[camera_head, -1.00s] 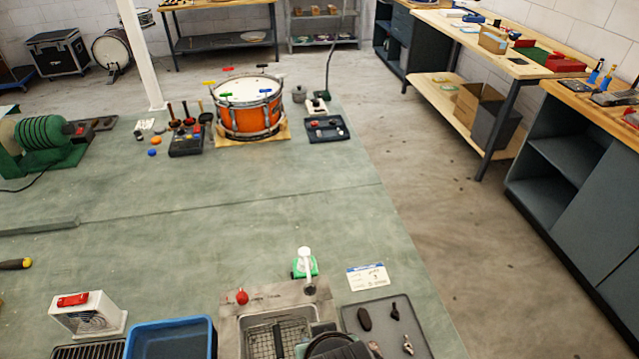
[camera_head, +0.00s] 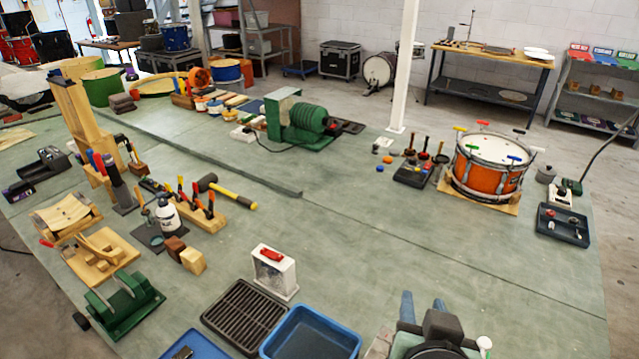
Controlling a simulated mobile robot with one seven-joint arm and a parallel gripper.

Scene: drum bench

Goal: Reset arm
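What looks like my gripper (camera_head: 422,306) shows at the bottom edge, right of centre, in the head view. Two blue finger-like prongs stand apart, with nothing visible between them. Behind them, a dark block and a round rimmed part, seemingly my wrist, fill the bottom edge. The gripper is to the right of a blue tub (camera_head: 312,338) and appears to be over the sink area, which it mostly hides. Its height above the bench cannot be told.
The green bench (camera_head: 360,240) has free room in the middle. A black grate (camera_head: 245,312) and a white box with a red top (camera_head: 274,275) stand near the tub. An orange drum (camera_head: 488,170) stands at the right, wooden fixtures (camera_head: 100,258) at the left.

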